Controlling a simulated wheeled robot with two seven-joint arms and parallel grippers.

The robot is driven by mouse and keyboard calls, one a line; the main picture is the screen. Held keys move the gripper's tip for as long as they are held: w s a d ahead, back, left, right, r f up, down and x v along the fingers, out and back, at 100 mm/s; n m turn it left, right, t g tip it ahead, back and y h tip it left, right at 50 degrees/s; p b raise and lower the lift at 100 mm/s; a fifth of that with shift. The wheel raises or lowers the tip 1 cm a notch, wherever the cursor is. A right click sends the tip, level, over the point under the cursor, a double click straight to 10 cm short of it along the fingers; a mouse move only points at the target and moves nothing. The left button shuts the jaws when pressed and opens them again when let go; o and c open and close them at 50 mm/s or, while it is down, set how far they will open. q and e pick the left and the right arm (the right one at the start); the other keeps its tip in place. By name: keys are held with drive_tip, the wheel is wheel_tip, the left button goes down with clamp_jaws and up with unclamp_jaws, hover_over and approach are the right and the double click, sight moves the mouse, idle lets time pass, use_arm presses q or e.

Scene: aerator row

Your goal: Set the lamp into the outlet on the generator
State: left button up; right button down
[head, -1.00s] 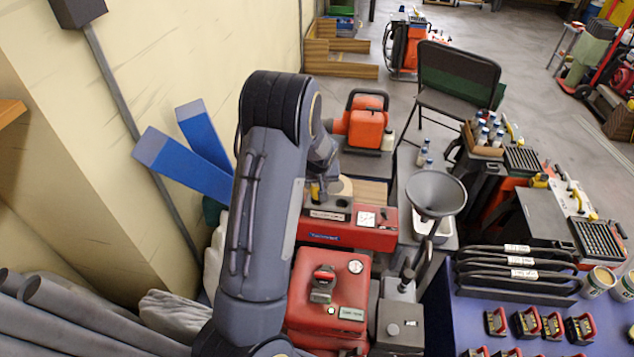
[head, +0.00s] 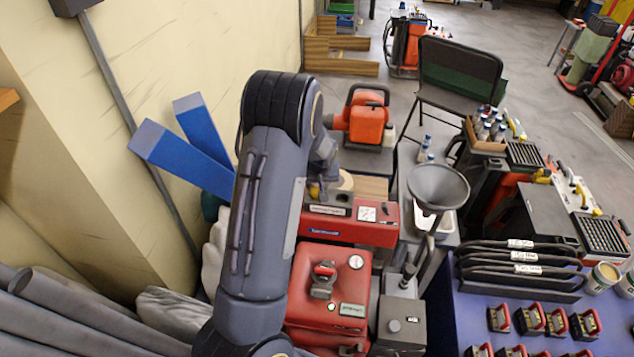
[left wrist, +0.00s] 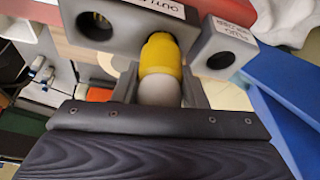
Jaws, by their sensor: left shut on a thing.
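In the left wrist view my left gripper (left wrist: 160,92) is shut on the lamp (left wrist: 160,55), which has a yellow end and a pale rounded body. The yellow end points at a grey block with a dark round hole (left wrist: 95,26), labelled as an outlet, and overlaps its edge. I cannot tell whether they touch. A second grey block with a hole (left wrist: 222,57) is to the right. In the head view my left gripper (head: 318,190) is over the red generator (head: 350,232), partly hidden by my arm. My right gripper is out of view.
A red tank (head: 325,290) stands in front of the generator. A grey funnel (head: 438,186) stands to its right, and blue beams (head: 180,160) lean on the wall at left. A blue table (head: 455,310) holds several small red-handled items.

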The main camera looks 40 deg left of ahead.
use_arm(q)
drive_tip(key=shift+f+b, duration=0.65)
drive_tip(key=shift+f, duration=0.1)
drive_tip(key=o, duration=1.1)
drive_tip(key=shift+r, duration=0.2)
drive_tip(key=v, duration=0.6)
drive_tip(key=shift+d+r+p, duration=0.1)
drive_tip(key=shift+r+p, duration=0.1)
drive_tip(key=shift+p, duration=0.2)
drive_tip(key=s+d+r+m+t+h+p, duration=0.1)
drive_tip(key=s+d+r+h+p, duration=0.15)
drive_tip(key=s+d+r, duration=0.45)
drive_tip(key=s+d+r+m+h+p, duration=0.1)
drive_tip(key=s+d+r+h+p, duration=0.2)
drive_tip(key=s+r, duration=0.45)
drive_tip(key=s+d+r+m+p, duration=0.1)
drive_tip(key=s+d+r, duration=0.1)
drive_tip(key=s+d, duration=0.1)
drive_tip(key=s+d+r+m+h+p, duration=0.1)
drive_tip(key=s+d+r+m, duration=0.1)
drive_tip(key=s+d+r, duration=0.1)
drive_tip(key=s+d+r+m+t+p, duration=0.1)
drive_tip(key=s+d+r, duration=0.2)
drive_tip(key=s+d, duration=0.2)
drive_tip(key=shift+s+d+m, duration=0.25)
drive_tip(key=shift+s+m, duration=0.15)
drive_tip(key=shift+s, duration=0.3)
